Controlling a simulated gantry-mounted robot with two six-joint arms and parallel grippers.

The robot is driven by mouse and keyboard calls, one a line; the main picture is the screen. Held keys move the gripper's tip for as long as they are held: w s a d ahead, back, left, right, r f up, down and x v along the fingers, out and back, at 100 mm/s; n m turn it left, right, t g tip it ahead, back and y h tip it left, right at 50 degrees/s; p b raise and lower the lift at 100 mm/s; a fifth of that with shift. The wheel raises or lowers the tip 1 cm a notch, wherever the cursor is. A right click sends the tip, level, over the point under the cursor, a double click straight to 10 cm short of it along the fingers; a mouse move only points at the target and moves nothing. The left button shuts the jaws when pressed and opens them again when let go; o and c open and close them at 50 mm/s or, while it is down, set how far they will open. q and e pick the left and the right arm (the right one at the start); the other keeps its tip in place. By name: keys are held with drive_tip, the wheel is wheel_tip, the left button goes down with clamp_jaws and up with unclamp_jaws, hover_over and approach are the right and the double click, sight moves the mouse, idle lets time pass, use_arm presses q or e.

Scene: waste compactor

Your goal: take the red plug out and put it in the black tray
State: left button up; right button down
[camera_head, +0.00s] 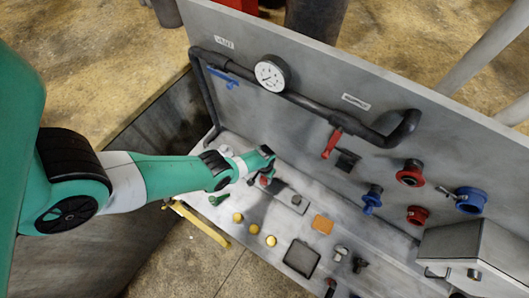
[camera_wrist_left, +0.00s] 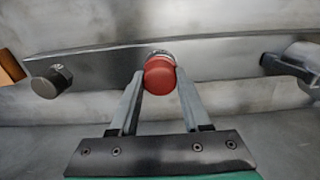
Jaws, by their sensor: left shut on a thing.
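The red plug (camera_wrist_left: 160,76) is between the fingertips of my left gripper (camera_wrist_left: 159,84) in the left wrist view. The gripper is shut on it. A silvery ring shows just behind the plug, against a grey metal strip; I cannot tell how deep the plug sits. In the head view my left gripper (camera_head: 262,172) is low at the foot of the grey upright panel, and a bit of red shows at its tip. The black tray (camera_head: 301,258) lies flat on the bench, to the lower right of the gripper. My right gripper is not in view.
Several yellow knobs (camera_head: 254,229) and an orange square (camera_head: 322,224) lie between the gripper and the tray. The panel (camera_head: 330,80) carries a gauge (camera_head: 271,73), dark pipes, a red lever (camera_head: 332,143) and red and blue fittings. A grey box (camera_head: 470,250) stands at right.

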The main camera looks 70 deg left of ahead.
use_arm(q)
clamp_jaws()
drive_tip(key=n, duration=0.5)
drive_tip(key=n, duration=0.5)
drive_tip(key=shift+n, duration=0.3)
drive_tip(key=n, duration=0.5)
